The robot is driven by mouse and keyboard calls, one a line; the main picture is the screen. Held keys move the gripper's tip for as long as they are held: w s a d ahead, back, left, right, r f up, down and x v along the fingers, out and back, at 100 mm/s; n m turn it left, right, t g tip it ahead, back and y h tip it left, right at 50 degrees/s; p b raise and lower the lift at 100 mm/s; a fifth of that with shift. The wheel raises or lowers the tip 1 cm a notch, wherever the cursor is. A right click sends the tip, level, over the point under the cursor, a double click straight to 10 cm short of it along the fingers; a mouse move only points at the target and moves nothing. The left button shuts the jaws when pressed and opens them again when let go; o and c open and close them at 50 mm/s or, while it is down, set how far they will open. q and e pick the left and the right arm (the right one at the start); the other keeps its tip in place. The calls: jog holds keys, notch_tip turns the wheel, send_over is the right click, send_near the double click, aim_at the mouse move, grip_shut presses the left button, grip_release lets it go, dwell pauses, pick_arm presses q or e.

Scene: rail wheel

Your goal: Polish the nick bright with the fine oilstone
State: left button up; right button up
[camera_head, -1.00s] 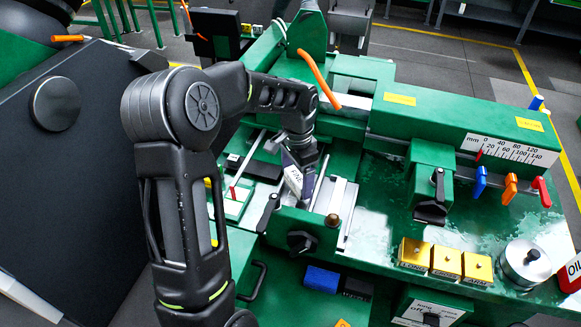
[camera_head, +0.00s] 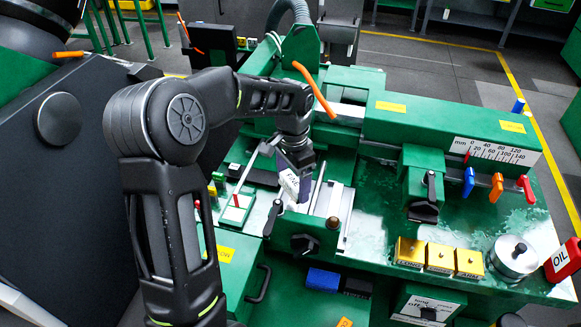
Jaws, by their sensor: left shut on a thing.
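My left gripper (camera_head: 297,178) points down over the green fixture on the machine bed. It is shut on a block with a white label that seems to read FINE, the fine oilstone (camera_head: 289,184). The stone hangs tilted beside the bright metal plates (camera_head: 334,204) of the fixture (camera_head: 318,232). I cannot tell whether the stone touches anything. The nick cannot be made out; the arm and gripper cover part of that spot. My right gripper is not in view.
A green beam with a millimetre scale (camera_head: 495,153) runs at the right. Coloured levers (camera_head: 497,187), brass blocks (camera_head: 439,256), a round metal pot (camera_head: 513,257) and a red OIL can (camera_head: 562,262) stand on the right bed. An orange bent tube (camera_head: 316,90) hangs near my forearm.

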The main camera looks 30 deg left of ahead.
pick_arm(q)
jog(key=shift+r+p, duration=0.4)
jog(key=shift+r, duration=1)
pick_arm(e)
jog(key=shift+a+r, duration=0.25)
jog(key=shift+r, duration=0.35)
pick_arm(q)
jog(key=shift+w+d, duration=0.15)
jog(key=shift+f, duration=0.1)
jog(key=n, duration=0.6)
jog(key=shift+n, duration=0.3)
jog(key=n, duration=0.2)
jog(key=shift+a+n, duration=0.2)
jog(key=shift+n, duration=0.1)
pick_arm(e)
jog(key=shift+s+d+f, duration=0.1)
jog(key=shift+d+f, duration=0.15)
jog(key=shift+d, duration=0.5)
pick_arm(q)
jog(key=shift+b, duration=0.3)
